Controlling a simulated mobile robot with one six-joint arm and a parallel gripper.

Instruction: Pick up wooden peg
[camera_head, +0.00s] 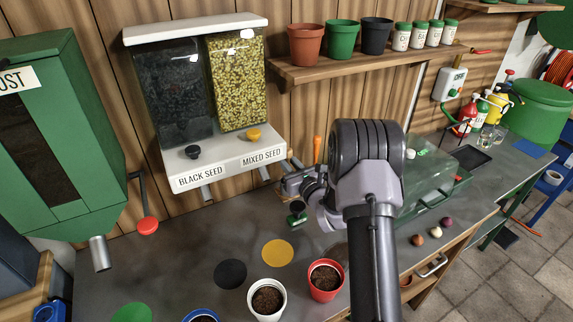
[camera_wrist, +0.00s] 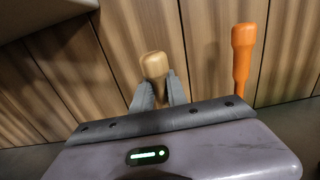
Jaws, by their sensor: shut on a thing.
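The wooden peg (camera_wrist: 154,66) is light tan with a rounded, knob-like top, and shows in the wrist view just above the middle. My gripper (camera_wrist: 160,88) is shut on it, with one grey finger on each side. The peg's lower part is hidden between the fingers and behind the gripper body. In the head view my arm covers much of the area around the gripper, and I cannot make out the peg there.
An orange handle (camera_wrist: 243,55) stands upright right of the peg, near the plank wall. In the head view, the seed dispenser (camera_head: 232,160) is left of my arm and a shelf (camera_head: 365,67) is above. Pots, including a red pot (camera_head: 325,281), stand on the grey bench.

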